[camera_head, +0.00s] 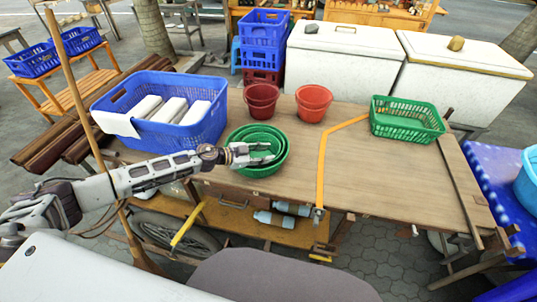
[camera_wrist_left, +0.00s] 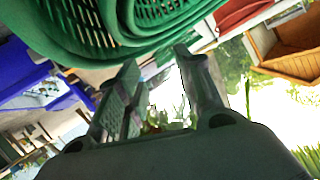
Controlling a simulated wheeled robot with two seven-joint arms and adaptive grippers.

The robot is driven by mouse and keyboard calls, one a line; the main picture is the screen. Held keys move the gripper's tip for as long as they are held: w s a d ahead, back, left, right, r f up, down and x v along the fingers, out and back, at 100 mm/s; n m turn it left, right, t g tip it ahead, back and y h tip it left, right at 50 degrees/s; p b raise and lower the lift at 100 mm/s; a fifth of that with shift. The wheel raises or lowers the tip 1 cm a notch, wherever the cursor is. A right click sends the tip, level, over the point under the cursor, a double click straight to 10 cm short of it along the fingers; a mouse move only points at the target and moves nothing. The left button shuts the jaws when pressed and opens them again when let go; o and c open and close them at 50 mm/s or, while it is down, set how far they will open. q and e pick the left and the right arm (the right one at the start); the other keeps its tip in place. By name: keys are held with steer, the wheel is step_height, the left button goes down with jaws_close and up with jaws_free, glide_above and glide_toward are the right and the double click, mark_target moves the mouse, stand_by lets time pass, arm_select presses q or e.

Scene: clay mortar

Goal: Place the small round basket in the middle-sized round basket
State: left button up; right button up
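Green round baskets (camera_head: 284,146) sit nested on the wooden table, with at least two rims showing one inside the other. I cannot clearly tell the small one from the middle-sized one. My left gripper (camera_head: 268,153) reaches in from the left over the nested baskets, its fingers apart. In the left wrist view, the green mesh of the baskets (camera_wrist_left: 160,18) fills the top, right by the fingertips. The two fingers of the left gripper (camera_wrist_left: 160,75) stand apart with bright background between them. My right gripper is not in view.
A blue crate (camera_head: 205,133) with white items stands left of the baskets. Two red pots (camera_head: 262,100) stand behind them. A green rectangular basket (camera_head: 407,120) is at the right. An orange strip (camera_head: 322,160) crosses the table; the table's right half (camera_head: 390,175) is mostly clear.

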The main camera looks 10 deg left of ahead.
arm_select(q)
steer(key=shift+b+v, duration=0.45)
steer(key=shift+v, duration=3.9)
steer(key=shift+r, duration=0.1)
